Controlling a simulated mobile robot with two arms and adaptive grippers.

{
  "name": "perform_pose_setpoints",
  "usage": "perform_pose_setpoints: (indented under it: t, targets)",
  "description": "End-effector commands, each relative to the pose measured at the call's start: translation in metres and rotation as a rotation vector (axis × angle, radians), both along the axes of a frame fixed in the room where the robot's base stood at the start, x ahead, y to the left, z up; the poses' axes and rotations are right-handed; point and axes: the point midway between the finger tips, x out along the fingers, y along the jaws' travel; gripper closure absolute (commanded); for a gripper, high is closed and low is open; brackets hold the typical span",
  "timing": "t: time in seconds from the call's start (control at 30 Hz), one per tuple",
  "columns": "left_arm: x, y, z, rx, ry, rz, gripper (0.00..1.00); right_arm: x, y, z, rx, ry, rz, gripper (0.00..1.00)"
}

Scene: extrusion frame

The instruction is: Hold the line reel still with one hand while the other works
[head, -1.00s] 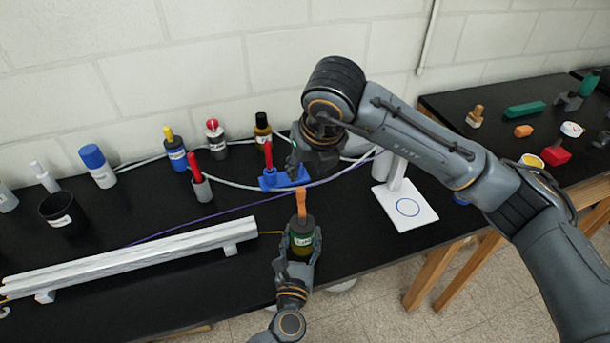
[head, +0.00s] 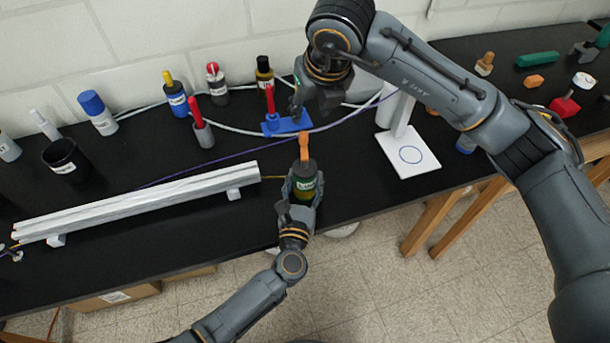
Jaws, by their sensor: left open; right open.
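The line reel (head: 306,180) is a dark green, labelled cylinder near the front edge of the black bench, with an orange piece (head: 304,148) standing up behind its top. My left gripper (head: 302,191) is open, its fingers on either side of the reel; I cannot tell whether they touch it. A short yellow line (head: 273,178) runs from the reel's left side toward the pale rail (head: 140,200). My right gripper (head: 315,102) is open and empty, above and behind the reel, beside a blue stand (head: 287,126) with a red-handled tool. Its fingertips are partly hidden.
Bottles and cups stand along the back left, including a black cup (head: 66,160). A white plate with a blue circle (head: 411,157) lies to the right. Pale and purple lines cross behind the reel.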

Motion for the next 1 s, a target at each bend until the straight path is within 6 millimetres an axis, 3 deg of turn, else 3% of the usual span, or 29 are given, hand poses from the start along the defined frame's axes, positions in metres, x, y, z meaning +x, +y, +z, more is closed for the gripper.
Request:
perform_pose_setpoints:
  t: [0.03, 0.13, 0.57, 1.0]
  targets:
    - [0.000, 0.000, 0.000, 0.000, 0.000, 0.000, 0.42, 0.000, 0.000, 0.000, 0.000, 0.000, 0.000, 0.58]
    - [0.000, 0.000, 0.000, 0.000, 0.000, 0.000, 0.21, 0.000, 0.000, 0.000, 0.000, 0.000, 0.000, 0.58]
    - [-0.007, 0.001, -0.001, -0.001, 0.002, 0.000, 0.21, 0.000, 0.000, 0.000, 0.000, 0.000, 0.000, 0.58]
    - [-0.092, 0.014, -0.001, 0.001, 0.004, -0.001, 0.21, 0.000, 0.000, 0.000, 0.000, 0.000, 0.000, 0.58]
